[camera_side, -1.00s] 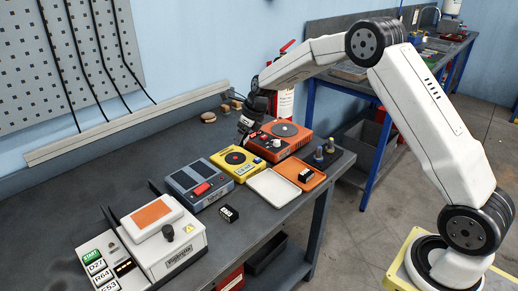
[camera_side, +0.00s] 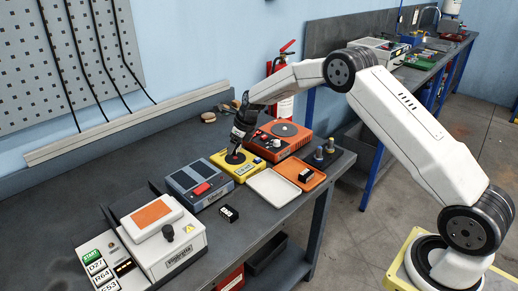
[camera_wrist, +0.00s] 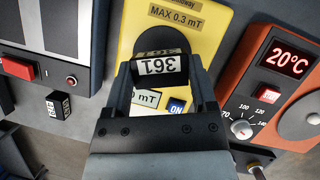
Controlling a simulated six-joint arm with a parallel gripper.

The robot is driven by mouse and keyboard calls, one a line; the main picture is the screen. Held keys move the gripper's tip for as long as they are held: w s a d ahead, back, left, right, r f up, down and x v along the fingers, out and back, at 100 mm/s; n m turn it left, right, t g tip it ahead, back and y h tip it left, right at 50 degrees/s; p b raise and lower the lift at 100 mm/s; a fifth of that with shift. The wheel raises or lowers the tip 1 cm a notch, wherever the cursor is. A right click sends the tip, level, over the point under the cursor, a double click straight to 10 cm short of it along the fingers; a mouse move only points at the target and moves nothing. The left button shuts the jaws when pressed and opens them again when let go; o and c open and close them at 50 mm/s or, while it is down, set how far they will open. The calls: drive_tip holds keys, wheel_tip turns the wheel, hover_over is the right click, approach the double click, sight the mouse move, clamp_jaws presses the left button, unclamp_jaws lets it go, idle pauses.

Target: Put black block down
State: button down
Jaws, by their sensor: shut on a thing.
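A black block with a white label reading 361 (camera_wrist: 160,68) sits between the fingers of my gripper (camera_wrist: 163,75) in the wrist view. My gripper is shut on it. The block is over the round black pad (camera_wrist: 148,42) of the yellow device (camera_wrist: 190,14). In the side view my gripper (camera_side: 238,148) points down at the yellow device (camera_side: 222,163). The held block is hard to make out there, and I cannot tell whether it touches the pad.
An orange device (camera_side: 288,142) stands close on the right and a grey-blue device (camera_side: 188,188) on the left. A white tray (camera_side: 272,188) and an orange tray (camera_side: 314,182) lie in front. Another black block (camera_side: 229,213) lies on the bench; one more (camera_side: 305,175) is in the orange tray.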

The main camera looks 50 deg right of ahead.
drive_tip(key=shift+f, duration=1.15)
drive_tip(key=shift+f, duration=0.15)
unclamp_jaws()
drive_tip(key=v, duration=1.2)
